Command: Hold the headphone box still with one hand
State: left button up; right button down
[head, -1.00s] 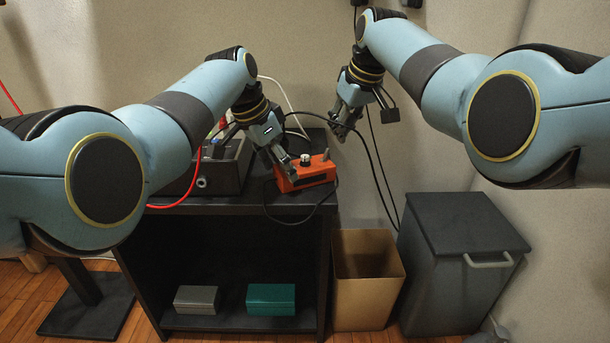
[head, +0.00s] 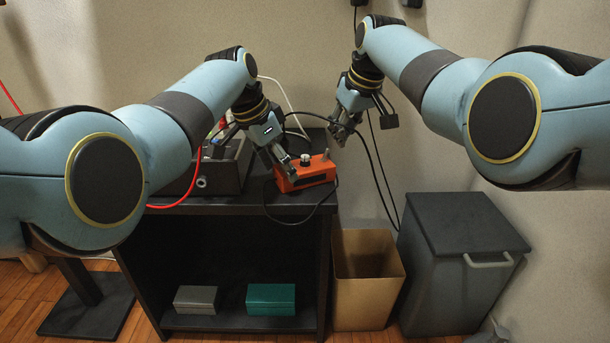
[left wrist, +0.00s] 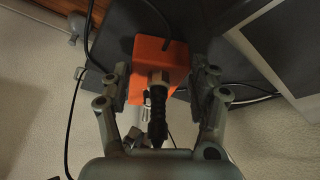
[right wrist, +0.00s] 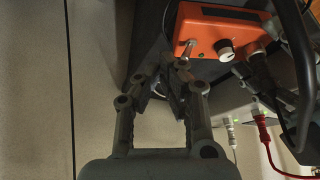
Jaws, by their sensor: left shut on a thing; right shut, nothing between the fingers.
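The headphone box (head: 305,180) is an orange box with a light knob and a metal stub on top. It sits at the right end of the dark shelf unit's top. My left gripper (head: 288,166) is shut on it, one finger on each side, as the left wrist view (left wrist: 160,80) shows. A black plug stands in front of the orange face (left wrist: 145,62) there. My right gripper (head: 341,134) is shut and empty, above and right of the box, apart from it. In the right wrist view, the box (right wrist: 208,32) lies beyond its fingertips (right wrist: 171,78).
A dark grey box (head: 228,172) with cables stands left of the orange box. Black cables loop around the orange box. A tan open bin (head: 367,305) and a grey lidded bin (head: 455,285) stand at the right. Grey and green boxes (head: 270,299) lie on the lower shelf.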

pick_arm(q)
jog(key=shift+s+f, duration=0.1)
pick_arm(e)
jog(key=shift+f, duration=0.15)
dwell(0.3)
jog(key=shift+f, duration=1.6)
jog(key=shift+s+a+f, duration=0.1)
jog(key=shift+s+a, duration=0.3)
jog(key=shift+a, duration=0.4)
jog(key=shift+d, duration=0.15)
notch_tip(320, 180, up, 8)
jog(key=d, duration=0.1)
jog(key=shift+w, duration=0.35)
dwell(0.4)
pick_arm(q)
jog(key=o, duration=1.5)
